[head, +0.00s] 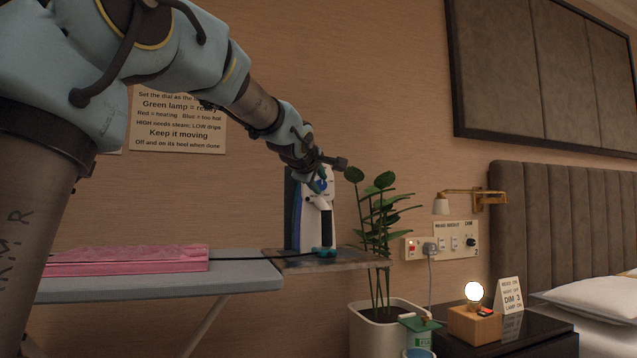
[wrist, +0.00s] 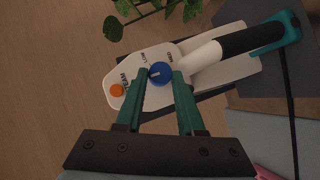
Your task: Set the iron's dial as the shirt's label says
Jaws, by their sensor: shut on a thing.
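The iron (head: 312,215) stands upright on its heel on a plate at the right end of the ironing board. It is white with a black handle. My gripper (wrist: 158,76) is shut on the dial, one green finger on each side. In the head view my gripper (head: 321,179) is at the iron's top. The pink shirt (head: 130,259) lies folded; its label is not readable.
The ironing board (head: 245,275) spans the left. A plant (head: 375,215) stands close behind the iron on the right. A wall notice (head: 178,125) is partly hidden by my arm. Wall switches (head: 441,243) and a nightstand with a lit lamp (head: 473,292) are at right.

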